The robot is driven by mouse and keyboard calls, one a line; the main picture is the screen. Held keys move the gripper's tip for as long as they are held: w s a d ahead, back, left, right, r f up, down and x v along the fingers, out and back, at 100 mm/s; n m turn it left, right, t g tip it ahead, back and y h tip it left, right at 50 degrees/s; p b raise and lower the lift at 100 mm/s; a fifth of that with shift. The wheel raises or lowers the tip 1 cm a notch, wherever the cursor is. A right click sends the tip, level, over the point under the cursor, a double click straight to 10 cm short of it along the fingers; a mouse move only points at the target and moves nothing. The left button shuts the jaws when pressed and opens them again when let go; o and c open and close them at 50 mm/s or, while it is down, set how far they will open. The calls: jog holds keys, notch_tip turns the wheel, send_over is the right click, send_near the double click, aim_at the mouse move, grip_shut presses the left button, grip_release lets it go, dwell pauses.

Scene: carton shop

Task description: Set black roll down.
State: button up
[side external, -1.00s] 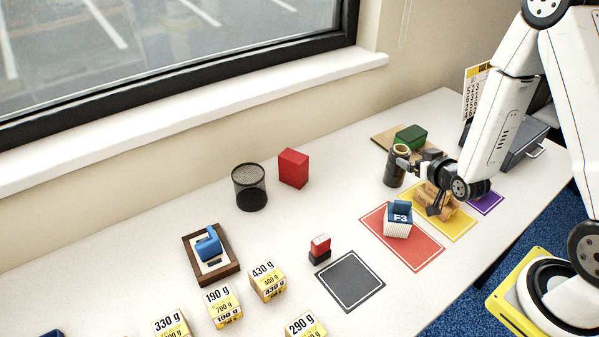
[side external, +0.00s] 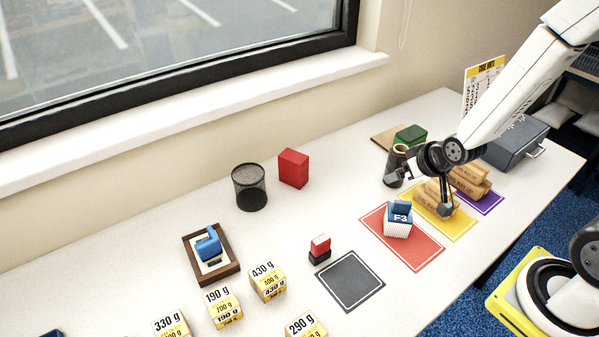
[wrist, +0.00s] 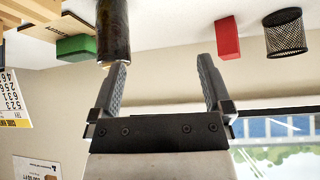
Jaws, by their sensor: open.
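The black roll (side external: 394,163) is a dark upright cylinder with a tan top, standing at the back of the white table. In the wrist view, which looks upside down, the black roll (wrist: 113,28) shows beyond the tip of the left-hand finger. My gripper (wrist: 160,62) is open, with nothing between its fingers. In the side view my gripper (side external: 395,178) is close to the roll, on its near side and partly in front of it. I cannot tell whether a finger touches the roll.
A green block (side external: 410,135) stands behind the roll. A red box (side external: 293,168) and mesh bin (side external: 249,188) stand left.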

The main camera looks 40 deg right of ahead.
jog(key=s+a+r+g, duration=0.2)
jog(key=s, duration=0.1)
jog(key=s+a+r+n+g+y, duration=0.1)
jog(key=s+a+r+g, duration=0.1)
jog(key=s+a, duration=0.1)
jog(key=shift+s+n+g, duration=0.3)
jog(key=shift+s+g, duration=0.1)
jog(key=shift+s, duration=0.4)
jog(key=shift+f, duration=0.1)
dwell(0.5)
